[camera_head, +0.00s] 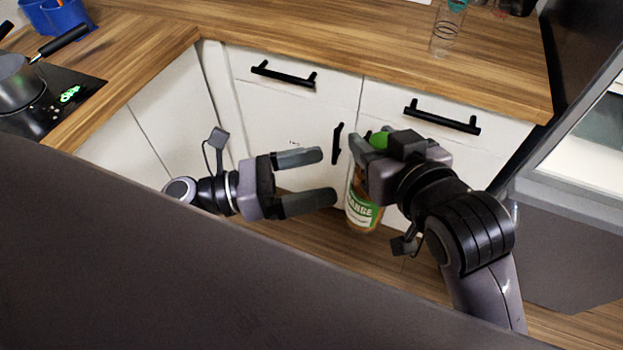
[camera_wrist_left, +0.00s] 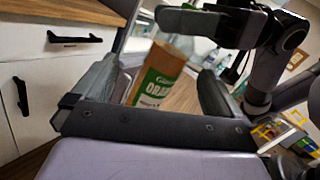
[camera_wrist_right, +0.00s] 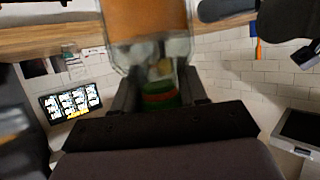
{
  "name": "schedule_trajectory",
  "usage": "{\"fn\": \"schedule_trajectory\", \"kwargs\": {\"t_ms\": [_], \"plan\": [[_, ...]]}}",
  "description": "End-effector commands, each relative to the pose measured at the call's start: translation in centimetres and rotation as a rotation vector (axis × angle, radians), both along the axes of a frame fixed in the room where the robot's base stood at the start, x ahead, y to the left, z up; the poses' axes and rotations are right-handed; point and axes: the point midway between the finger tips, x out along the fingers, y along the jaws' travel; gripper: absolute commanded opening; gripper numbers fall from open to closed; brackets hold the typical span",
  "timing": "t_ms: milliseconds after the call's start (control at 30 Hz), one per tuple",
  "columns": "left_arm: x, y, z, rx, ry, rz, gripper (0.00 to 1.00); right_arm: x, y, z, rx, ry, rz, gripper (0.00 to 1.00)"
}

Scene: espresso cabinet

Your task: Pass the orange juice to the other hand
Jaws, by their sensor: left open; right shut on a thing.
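The orange juice (camera_head: 362,212) is a clear bottle with orange contents, a green-and-white label and a green cap. It hangs roughly upright in front of the white cabinets in the head view. My right gripper (camera_head: 366,152) is shut on its upper part, near the cap. My left gripper (camera_head: 328,176) is open and empty, left of the bottle, its fingers pointing at it. In the left wrist view the bottle (camera_wrist_left: 158,82) shows between the two open fingers, apparently just past the tips. In the right wrist view the bottle (camera_wrist_right: 150,28) extends away from the jaws, cap end nearest.
A wooden counter (camera_head: 330,45) runs behind and above both grippers, with a drinking glass (camera_head: 447,28) on it. Black handles (camera_head: 284,75) stick out from the cabinets. A pot (camera_head: 18,85) sits on the hob at left. A grey appliance stands at right. Open space surrounds the bottle.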

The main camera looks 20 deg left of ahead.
Motion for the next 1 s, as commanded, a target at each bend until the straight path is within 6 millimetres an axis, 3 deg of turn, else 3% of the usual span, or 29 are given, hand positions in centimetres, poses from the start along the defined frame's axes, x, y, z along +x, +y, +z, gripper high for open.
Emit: {"fn": "schedule_trajectory", "kwargs": {"t_ms": [200,467,1000], "plan": [[-0.8,-0.6,-0.4,0.206,-0.190,-0.093,1.00,0.0,0.0,0.2,0.003,-0.004,0.000,0.00],[-0.5,-1.4,-0.4,0.226,-0.210,-0.101,1.00,0.0,0.0,0.2,0.003,-0.004,0.000,0.00],[3.8,-9.7,-0.4,0.221,-0.207,-0.098,1.00,0.0,0.0,0.2,0.004,-0.005,0.000,0.00]]}}
